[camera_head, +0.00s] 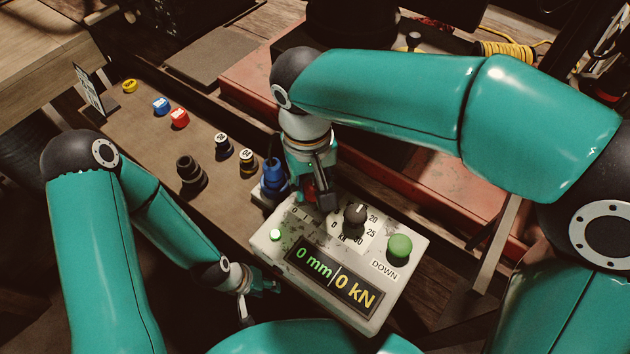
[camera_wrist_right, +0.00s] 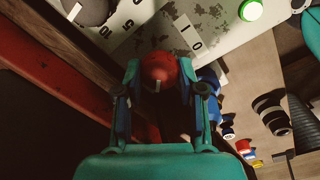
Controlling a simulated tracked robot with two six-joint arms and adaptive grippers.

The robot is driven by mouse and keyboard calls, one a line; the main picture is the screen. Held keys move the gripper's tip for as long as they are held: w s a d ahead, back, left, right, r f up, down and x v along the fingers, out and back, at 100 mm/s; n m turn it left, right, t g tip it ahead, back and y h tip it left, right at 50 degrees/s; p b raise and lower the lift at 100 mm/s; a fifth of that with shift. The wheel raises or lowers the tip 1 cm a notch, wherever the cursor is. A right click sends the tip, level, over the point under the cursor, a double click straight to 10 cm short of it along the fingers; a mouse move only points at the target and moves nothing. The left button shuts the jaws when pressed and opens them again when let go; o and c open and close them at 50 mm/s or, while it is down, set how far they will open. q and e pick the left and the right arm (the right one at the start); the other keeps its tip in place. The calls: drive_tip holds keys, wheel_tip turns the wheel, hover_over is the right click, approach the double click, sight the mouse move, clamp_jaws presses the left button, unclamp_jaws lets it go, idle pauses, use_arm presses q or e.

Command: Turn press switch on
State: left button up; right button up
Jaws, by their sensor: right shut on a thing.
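The press control box (camera_head: 265,250) is pale and worn, with a lit green lamp (camera_head: 275,235) and a display (camera_head: 335,277) reading 0 mm and 0 kN. The red press switch (camera_wrist_right: 158,68) sits beside 0 and 1 marks in the right wrist view; my gripper mostly hides it in the head view. My right gripper (camera_head: 318,195) is at the box's far edge, its fingers on either side of the red switch and shut on it. My left gripper (camera_head: 262,300) is apart from the box's near left side, fingers spread and empty.
A black dial (camera_head: 355,218) and a green DOWN button (camera_head: 399,247) stand on the box right of my right gripper. A blue fitting (camera_head: 273,177) stands just left of it. Several dies and coloured caps (camera_head: 179,119) stand on the brown bench (camera_head: 135,130).

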sight(310, 188)
drive_tip(key=o, duration=1.1)
drive_tip(key=shift+s+f, duration=0.1)
drive_tip(key=shift+o, duration=0.2)
drive_tip(key=shift+r, duration=0.2)
drive_tip(key=shift+r, duration=0.3)
wheel_tip(310, 188, up, 11)
drive_tip(key=shift+a, duration=0.3)
